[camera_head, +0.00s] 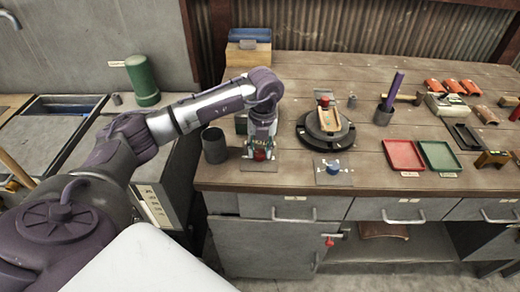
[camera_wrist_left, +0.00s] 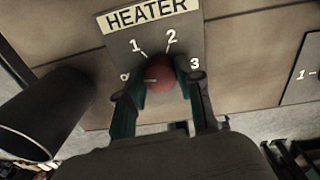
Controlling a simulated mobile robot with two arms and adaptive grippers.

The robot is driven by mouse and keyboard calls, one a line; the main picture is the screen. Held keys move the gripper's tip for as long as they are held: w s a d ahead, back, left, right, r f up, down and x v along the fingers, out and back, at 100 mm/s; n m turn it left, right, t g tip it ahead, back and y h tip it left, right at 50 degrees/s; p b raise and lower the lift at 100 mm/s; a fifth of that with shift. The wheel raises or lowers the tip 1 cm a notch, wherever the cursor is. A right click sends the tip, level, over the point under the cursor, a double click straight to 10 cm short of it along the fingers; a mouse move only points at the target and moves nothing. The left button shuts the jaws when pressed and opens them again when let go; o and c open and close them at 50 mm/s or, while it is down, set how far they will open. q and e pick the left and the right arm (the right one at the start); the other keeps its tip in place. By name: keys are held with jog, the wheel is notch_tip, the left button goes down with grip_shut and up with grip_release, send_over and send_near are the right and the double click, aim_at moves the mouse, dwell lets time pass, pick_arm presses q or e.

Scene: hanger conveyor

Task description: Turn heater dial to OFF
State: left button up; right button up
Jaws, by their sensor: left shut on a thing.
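The heater dial is a red round knob (camera_wrist_left: 160,77) on a grey plate (camera_wrist_left: 185,42) lettered HEATER, with 1, 2 and 3 around it and a small, partly unclear mark at the left. A short pale line shows on the knob's left side, towards that mark. My left gripper (camera_wrist_left: 161,88) is shut on the knob, one green-padded finger on each side. In the head view the red knob (camera_head: 260,155) shows beneath my left gripper (camera_head: 260,150) at the bench's front left. My right gripper is not in view.
A dark cup (camera_head: 214,146) stands just left of the plate. A second plate with a blue knob (camera_head: 333,168) lies to the right. A round turntable (camera_head: 325,130) stands behind it. Red (camera_head: 403,155) and green trays (camera_head: 438,155) lie farther right. Drawers line the bench front.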

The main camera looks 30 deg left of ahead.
aim_at(262, 152)
pick_arm(q)
jog(key=shift+r+n, duration=0.1)
jog(key=shift+n, duration=0.9)
jog(key=o, duration=1.2)
jog(key=shift+c, duration=0.2)
notch_tip(262, 152, up, 12)
jog(key=shift+w+d, duration=0.2)
